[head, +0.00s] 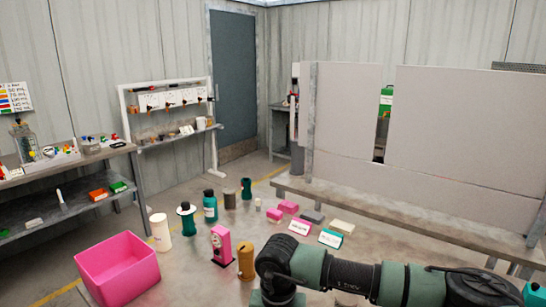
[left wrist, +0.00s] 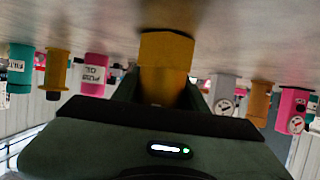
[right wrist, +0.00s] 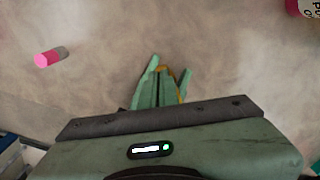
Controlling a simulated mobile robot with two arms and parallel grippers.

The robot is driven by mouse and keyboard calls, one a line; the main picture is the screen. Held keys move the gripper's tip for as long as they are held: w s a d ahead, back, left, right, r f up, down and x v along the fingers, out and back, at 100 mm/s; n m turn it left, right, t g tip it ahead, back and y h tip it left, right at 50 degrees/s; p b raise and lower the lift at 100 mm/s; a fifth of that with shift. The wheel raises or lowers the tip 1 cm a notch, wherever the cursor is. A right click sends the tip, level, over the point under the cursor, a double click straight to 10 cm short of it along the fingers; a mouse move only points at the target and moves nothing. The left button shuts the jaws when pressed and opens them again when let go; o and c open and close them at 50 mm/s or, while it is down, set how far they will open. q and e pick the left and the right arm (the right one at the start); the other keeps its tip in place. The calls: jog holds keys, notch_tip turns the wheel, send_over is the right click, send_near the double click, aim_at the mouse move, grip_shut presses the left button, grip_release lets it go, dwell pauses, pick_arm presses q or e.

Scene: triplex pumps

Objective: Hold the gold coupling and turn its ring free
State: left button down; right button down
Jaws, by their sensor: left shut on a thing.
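A gold coupling (left wrist: 165,60) with a wider, faceted end stands between the fingers of my left gripper (left wrist: 165,92) in the left wrist view. That gripper is shut on it, and its body hides the lower part. Neither gripper's fingertips show there.
A pink bin (head: 118,270) stands at the lower left. A bench with grey panels (head: 470,120) is at the right. Shelves line the left wall.

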pick_arm(q)
jog(key=shift+r, duration=0.1)
jog(key=shift+d, duration=0.1)
pick_arm(e)
notch_tip(320, 180, up, 6)
jog(key=shift+w, duration=0.15)
jog(key=shift+d, duration=0.1)
pick_arm(q)
jog(key=c, duration=0.7)
grip_release()
jog(key=shift+s, duration=0.1)
